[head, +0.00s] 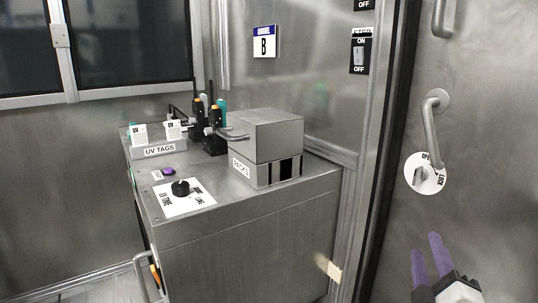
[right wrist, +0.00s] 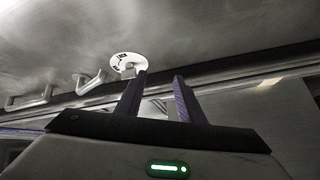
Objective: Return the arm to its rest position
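My right gripper (head: 422,257) is at the lower right of the head view, in front of the metal door. Its two purple fingers stand apart with nothing between them. In the right wrist view the fingers (right wrist: 160,76) also show apart and empty, with a green light on the gripper body below them. The round white lock plate (head: 427,174) on the door is above the gripper and apart from it. The plate also shows beyond the fingertips in the right wrist view (right wrist: 127,61). My left gripper is not in view.
A steel cabinet (head: 240,245) stands left of the door, bearing a PACKS box (head: 266,135), a UV TAGS holder (head: 160,151), radios (head: 214,132) and a black knob (head: 180,188). A door handle (head: 430,125) sticks out above the gripper. The floor is mostly hidden.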

